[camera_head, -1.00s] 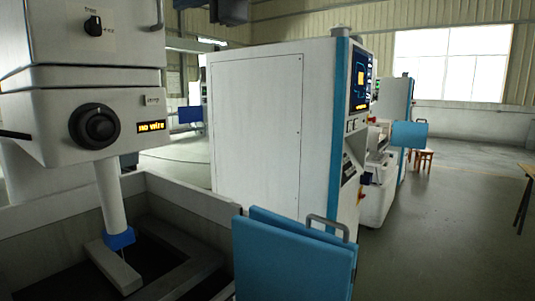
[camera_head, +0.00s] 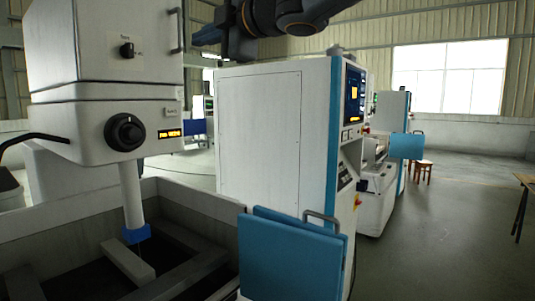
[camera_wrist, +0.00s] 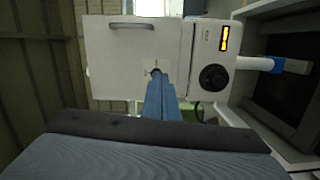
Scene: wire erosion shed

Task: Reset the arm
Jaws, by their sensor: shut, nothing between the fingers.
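My arm hangs in from the top of the head view, and my gripper (camera_head: 197,37) points left toward the white machine head (camera_head: 104,45). In the wrist view my gripper (camera_wrist: 157,80) has its blue fingers shut, with nothing between them. Their tips overlap the lower edge of a small black rotary switch (camera_wrist: 156,72) on the upper panel. In the head view the same switch (camera_head: 127,50) stands clear to the left of my gripper, with a gap between. The larger black dial (camera_head: 125,132) sits lower, beside a small amber display (camera_head: 170,134).
A white column with a blue collar (camera_head: 136,234) reaches down into an open tank (camera_head: 205,203). A blue panel with a handle (camera_head: 295,250) stands at the tank's right. A white cabinet (camera_head: 258,130) stands behind. Open floor (camera_head: 440,225) lies at the right.

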